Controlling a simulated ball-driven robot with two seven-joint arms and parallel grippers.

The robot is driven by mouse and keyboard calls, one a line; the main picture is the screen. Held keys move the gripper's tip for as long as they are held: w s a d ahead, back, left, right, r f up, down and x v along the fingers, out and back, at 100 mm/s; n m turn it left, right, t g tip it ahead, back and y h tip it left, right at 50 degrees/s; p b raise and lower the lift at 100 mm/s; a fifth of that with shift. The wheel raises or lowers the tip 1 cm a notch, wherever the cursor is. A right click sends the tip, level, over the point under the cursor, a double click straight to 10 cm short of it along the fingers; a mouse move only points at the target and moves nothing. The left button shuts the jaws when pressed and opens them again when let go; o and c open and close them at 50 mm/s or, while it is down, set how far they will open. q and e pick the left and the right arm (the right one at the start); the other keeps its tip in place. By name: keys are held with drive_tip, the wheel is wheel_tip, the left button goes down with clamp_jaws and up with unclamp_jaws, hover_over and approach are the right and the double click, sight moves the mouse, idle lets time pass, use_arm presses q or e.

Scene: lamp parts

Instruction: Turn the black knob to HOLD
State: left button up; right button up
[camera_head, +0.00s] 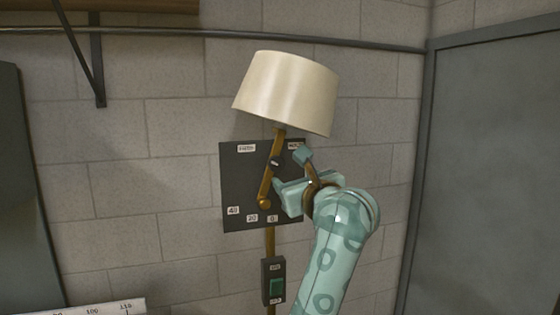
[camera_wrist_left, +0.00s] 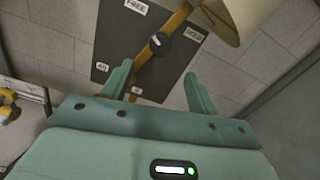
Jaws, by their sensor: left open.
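The black knob (camera_head: 276,162) sits on a dark panel (camera_head: 238,175) on the wall; it also shows in the left wrist view (camera_wrist_left: 160,42). It has a small white mark, but I cannot tell which label it points to. In the wrist view the FREE label (camera_wrist_left: 136,6) is up and left of the knob, and the HOLD label (camera_wrist_left: 195,34) is to its right. My left gripper (camera_head: 290,171) is open in front of the panel. In the wrist view its fingertips (camera_wrist_left: 158,73) are apart, with the knob beyond them and nothing between them. My right gripper is out of view.
A brass lamp arm (camera_head: 266,184) crosses the panel beside the knob, with a cream shade (camera_head: 288,92) above. A pipe (camera_head: 220,38) runs along the wall. A grey door (camera_head: 490,180) stands right.

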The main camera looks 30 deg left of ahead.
sight(279, 167)
use_arm(q)
drive_tip(key=p+x, duration=0.3)
drive_tip(key=x, duration=0.7)
drive_tip(key=shift+a+r+p, duration=0.1)
drive_tip(key=shift+a+p, duration=0.05)
drive_tip(key=shift+p, duration=0.2)
drive_tip(key=shift+w+a, duration=0.2)
drive_tip(key=shift+a, duration=0.05)
drive_tip(key=c, duration=1)
